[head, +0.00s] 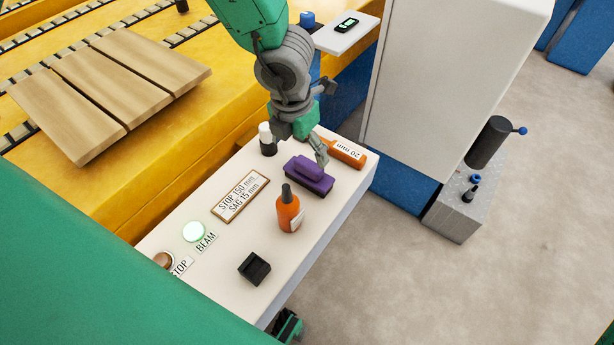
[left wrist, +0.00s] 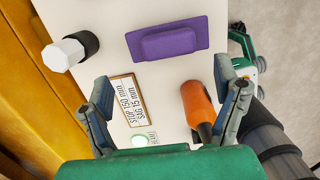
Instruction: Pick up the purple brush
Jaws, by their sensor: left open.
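The purple brush (head: 309,177) lies on the white bench top (head: 226,262), its raised handle block facing up. In the left wrist view the brush (left wrist: 168,40) lies ahead of the fingertips, nothing between the fingers touching it. My left gripper (head: 306,145) is over the far part of the bench, close above the brush, with one finger overlapping it in the head view. In the left wrist view the left gripper (left wrist: 165,88) has its fingers wide apart and empty. A green and dark part, seemingly my right gripper (head: 289,326), shows beside the bench's near edge; its fingers are unclear.
An orange bottle (head: 288,212) stands close to the brush. An orange 20 mm piece (head: 343,152) and a white-capped black bottle (head: 266,140) flank it. A label plate (head: 241,196), lit button (head: 193,232) and black block (head: 254,268) lie nearer. A grey cabinet (head: 440,75) rises at right.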

